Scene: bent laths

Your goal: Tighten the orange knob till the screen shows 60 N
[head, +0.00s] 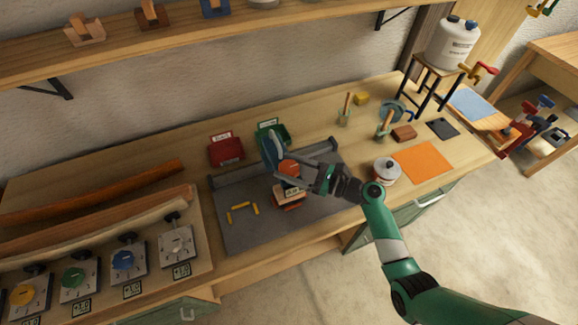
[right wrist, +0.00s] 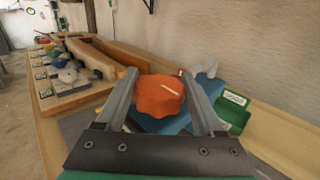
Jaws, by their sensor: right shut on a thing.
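The orange knob (head: 288,167) sits on top of a small device on the grey tray (head: 240,231). My right gripper (head: 283,169) reaches it from the right and is shut on it. In the right wrist view the knob (right wrist: 160,97) fills the space between both fingers, and a pale line marks its top. A small screen (head: 292,191) shows below the knob on the device, but its figures are too small to read. A blue part (head: 272,148) stands behind the knob. My left gripper is not in view.
Red (head: 226,150) and green (head: 272,134) bins stand behind the tray. Yellow pieces (head: 241,207) lie on it. At left is a board with several coloured knobs (head: 122,260) and long bent laths (head: 95,222). A white tin (head: 386,171) stands close to my right arm.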

